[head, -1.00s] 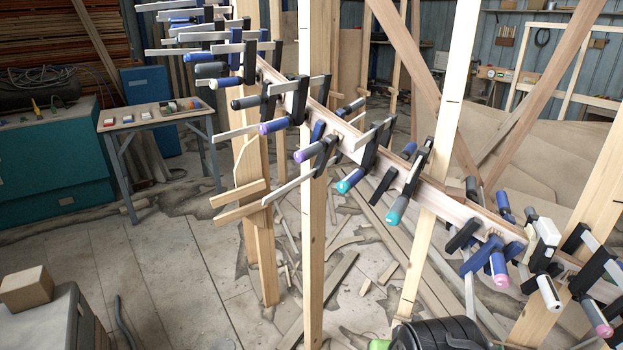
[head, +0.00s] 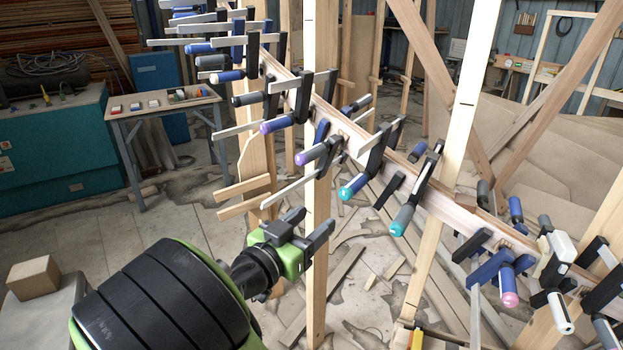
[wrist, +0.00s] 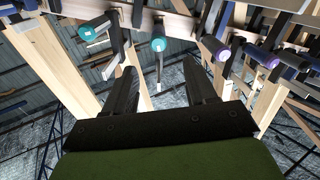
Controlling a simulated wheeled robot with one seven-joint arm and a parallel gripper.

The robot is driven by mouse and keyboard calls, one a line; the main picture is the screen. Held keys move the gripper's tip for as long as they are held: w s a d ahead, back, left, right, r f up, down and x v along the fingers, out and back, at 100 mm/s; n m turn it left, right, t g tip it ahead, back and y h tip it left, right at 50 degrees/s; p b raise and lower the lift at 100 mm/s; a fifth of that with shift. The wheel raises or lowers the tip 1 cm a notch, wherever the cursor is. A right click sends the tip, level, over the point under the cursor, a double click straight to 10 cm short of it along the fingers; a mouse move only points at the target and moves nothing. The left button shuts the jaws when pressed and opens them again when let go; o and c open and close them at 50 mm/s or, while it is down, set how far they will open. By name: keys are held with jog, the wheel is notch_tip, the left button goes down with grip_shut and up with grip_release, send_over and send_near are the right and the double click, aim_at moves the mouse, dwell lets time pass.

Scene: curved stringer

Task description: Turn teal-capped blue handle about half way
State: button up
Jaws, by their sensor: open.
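The blue handle with the teal cap (head: 354,187) hangs from a clamp on the curved wooden stringer (head: 440,198) in the head view. In the wrist view its teal cap (wrist: 158,44) faces the camera, just beyond the gap between my fingers. A second teal-capped handle, greyer, is to its right in the head view (head: 402,221) and to its left in the wrist view (wrist: 88,33). My gripper (head: 312,226) is open and empty, below and left of the blue handle in the head view. Both fingers (wrist: 160,70) show in the wrist view, apart from the handle.
Purple-capped handles (head: 308,156) sit on the neighbouring clamps. A pale upright post (head: 317,270) stands close to my gripper. Another post (head: 450,140) stands right of the teal-capped handles. A small table (head: 165,110) is at the left, with open floor before it.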

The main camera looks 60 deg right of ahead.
aim_at(354, 186)
jog(key=d+p, duration=0.1)
jog(key=d, duration=0.4)
jog(key=d+p, duration=0.2)
jog(key=d, duration=0.3)
jog(key=s+d+p, duration=0.1)
jog(key=d+p, duration=0.1)
jog(key=d, duration=0.2)
jog(key=shift+d+r, duration=0.2)
jog(key=shift+d, duration=0.2)
jog(key=shift+d+f, duration=0.1)
jog(key=shift+d, duration=0.4)
grip_shut()
